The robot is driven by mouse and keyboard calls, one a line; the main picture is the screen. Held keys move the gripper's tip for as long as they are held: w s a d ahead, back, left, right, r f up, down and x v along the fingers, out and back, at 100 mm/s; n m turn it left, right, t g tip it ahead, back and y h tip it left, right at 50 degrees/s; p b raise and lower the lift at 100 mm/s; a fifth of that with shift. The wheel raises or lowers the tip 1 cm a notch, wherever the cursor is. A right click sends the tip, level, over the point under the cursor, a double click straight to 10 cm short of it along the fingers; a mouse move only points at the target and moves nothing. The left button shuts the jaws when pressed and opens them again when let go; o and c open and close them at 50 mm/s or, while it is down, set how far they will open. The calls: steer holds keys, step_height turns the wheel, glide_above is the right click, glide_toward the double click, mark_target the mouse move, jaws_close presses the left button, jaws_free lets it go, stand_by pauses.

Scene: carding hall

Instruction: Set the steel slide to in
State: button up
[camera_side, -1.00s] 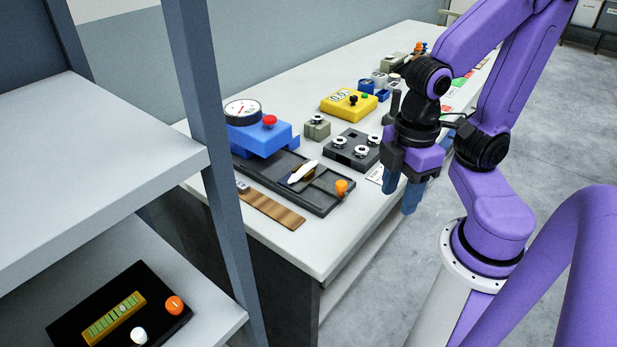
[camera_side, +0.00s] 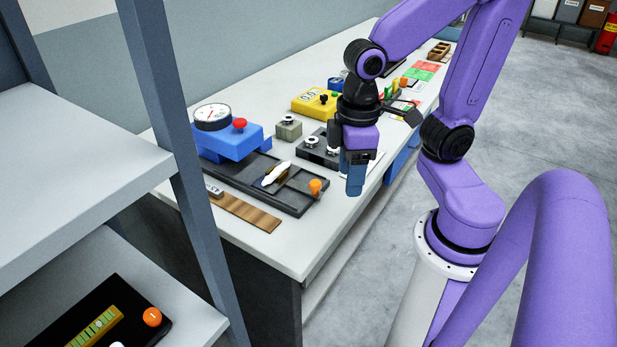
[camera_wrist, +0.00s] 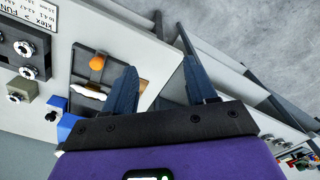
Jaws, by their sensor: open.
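A long dark tray (camera_side: 235,180) lies near the table's front end. A flat dark grey plate (camera_side: 299,191) with an orange knob (camera_side: 316,187) covers its right part; this looks like the steel slide, but I cannot be sure. A white, pointed piece (camera_side: 276,173) lies at the plate's left. My gripper (camera_side: 355,178) is open and empty, pointing down right of the knob, apart from it. In the wrist view, the orange knob (camera_wrist: 97,62) and white piece (camera_wrist: 88,92) are left of my gripper (camera_wrist: 156,50); a finger partly hides the tray.
A blue gauge unit (camera_side: 230,148) with a red knob stands behind the tray. A wooden strip (camera_side: 245,213) lies in front. A black block with steel knobs (camera_side: 312,146) and a yellow box (camera_side: 315,103) stand farther back. A shelf post (camera_side: 180,150) rises at left.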

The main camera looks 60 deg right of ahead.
steer(key=w+d+r+m, duration=0.2)
steer(key=w+d+m, duration=0.2)
steer(key=w+m, duration=0.45)
steer(key=m, duration=0.8)
glide_toward(314, 182)
step_height(314, 182, down, 8)
steer(key=shift+f, duration=0.25)
jaws_close()
steer(key=shift+w+a, duration=0.1)
